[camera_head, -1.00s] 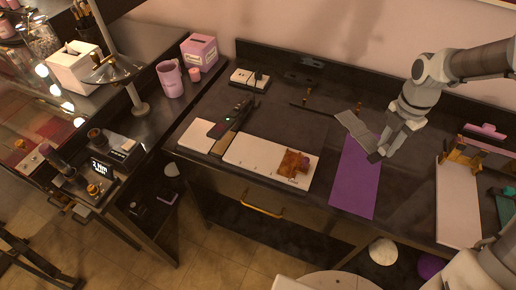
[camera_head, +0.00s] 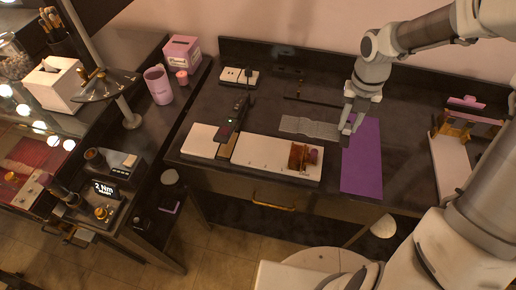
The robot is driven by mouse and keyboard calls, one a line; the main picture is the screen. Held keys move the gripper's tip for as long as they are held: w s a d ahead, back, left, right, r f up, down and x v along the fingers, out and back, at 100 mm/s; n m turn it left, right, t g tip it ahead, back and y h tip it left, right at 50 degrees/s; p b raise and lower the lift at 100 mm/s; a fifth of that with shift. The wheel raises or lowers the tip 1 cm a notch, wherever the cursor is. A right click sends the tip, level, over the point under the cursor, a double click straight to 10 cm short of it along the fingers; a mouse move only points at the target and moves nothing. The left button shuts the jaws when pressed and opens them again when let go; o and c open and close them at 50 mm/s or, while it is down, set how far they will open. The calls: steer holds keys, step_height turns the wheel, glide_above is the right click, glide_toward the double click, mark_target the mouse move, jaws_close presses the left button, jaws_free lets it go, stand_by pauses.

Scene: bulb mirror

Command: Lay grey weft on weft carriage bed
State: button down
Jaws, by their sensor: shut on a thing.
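The grey weft (camera_head: 309,128) is a flat, thin strip just left of my gripper. My gripper (camera_head: 347,127) is shut on its right end, close to the left edge of the purple mat (camera_head: 362,158). The weft extends left over the dark worktop and looks nearly level; I cannot tell whether it touches the top. The long white bed (camera_head: 262,153), which looks like the weft carriage bed, lies in front of the weft.
A dark upright device (camera_head: 233,122) stands between the bed and a smaller white plate (camera_head: 202,141). A thin dark rod (camera_head: 312,101) lies behind the weft. A white board (camera_head: 449,165) with a pink-clipped stand (camera_head: 466,118) is at the right. A pink mug (camera_head: 158,86) is at the left.

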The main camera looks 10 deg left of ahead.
mark_target(302, 134)
steer(key=a+f, duration=0.2)
steer(key=a, duration=0.1)
steer(key=s+a+f+b, duration=0.1)
steer(key=a+f, duration=0.1)
steer(key=a, duration=0.2)
steer(key=s+a+f, duration=0.1)
steer(key=a+f, duration=0.2)
steer(key=a, duration=0.1)
steer(key=shift+s+a, duration=0.1)
steer(key=shift+a, duration=0.15)
steer(key=shift+f+b, duration=0.4)
steer(key=shift+f, duration=1.6)
steer(key=shift+f, duration=0.2)
steer(key=c, duration=0.7)
jaws_free()
steer(key=shift+r, duration=0.1)
step_height(302, 134, up, 12)
steer(key=shift+r+p, duration=0.15)
steer(key=shift+p, duration=0.6)
